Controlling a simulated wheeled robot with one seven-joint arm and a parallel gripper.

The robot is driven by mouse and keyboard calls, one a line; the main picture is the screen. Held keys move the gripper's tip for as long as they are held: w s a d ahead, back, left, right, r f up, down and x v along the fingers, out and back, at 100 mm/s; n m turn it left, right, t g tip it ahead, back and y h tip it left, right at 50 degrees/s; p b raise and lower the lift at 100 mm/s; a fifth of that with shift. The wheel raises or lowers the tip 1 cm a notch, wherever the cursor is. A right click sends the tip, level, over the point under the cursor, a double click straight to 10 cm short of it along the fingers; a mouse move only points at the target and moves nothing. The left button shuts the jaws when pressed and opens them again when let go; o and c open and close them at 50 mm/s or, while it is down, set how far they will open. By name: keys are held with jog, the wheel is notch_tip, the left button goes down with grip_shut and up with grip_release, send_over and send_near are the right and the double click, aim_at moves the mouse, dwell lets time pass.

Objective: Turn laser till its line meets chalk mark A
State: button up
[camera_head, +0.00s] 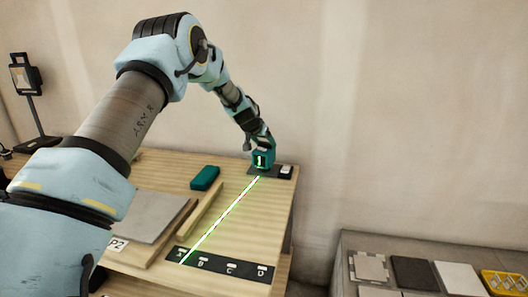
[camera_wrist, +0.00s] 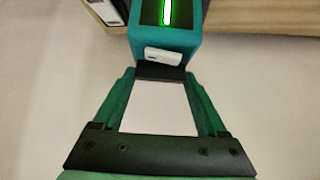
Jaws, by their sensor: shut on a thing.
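The laser (camera_head: 263,159) is a small teal box with a bright green window, upright on a dark plate at the far right corner of the wooden bench. My gripper (camera_head: 260,143) reaches down from above and is shut on it. In the wrist view the laser (camera_wrist: 168,42) is at the top, against the fingertips (camera_wrist: 160,73). The green line (camera_head: 222,216) runs from the laser to the front left. It crosses the black mark strip (camera_head: 246,270) at its left end, beside mark A (camera_head: 181,252) and left of mark B (camera_head: 203,259). Exact contact with A is too small to tell.
A teal block (camera_head: 205,178) and a wooden strip (camera_head: 195,212) lie left of the line. A grey tile (camera_head: 150,215) is at the bench's left. A lower grey surface (camera_head: 370,243) at the right holds tiles and a yellow tray (camera_head: 503,282).

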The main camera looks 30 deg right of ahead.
jog(key=shift+m+b, duration=0.3)
jog(key=shift+b, duration=0.05)
jog(key=o, duration=1.3)
jog(key=b+v, duration=0.3)
jog(key=v, duration=0.7)
jog(key=shift+a+r, duration=0.25)
jog(key=shift+a, duration=0.05)
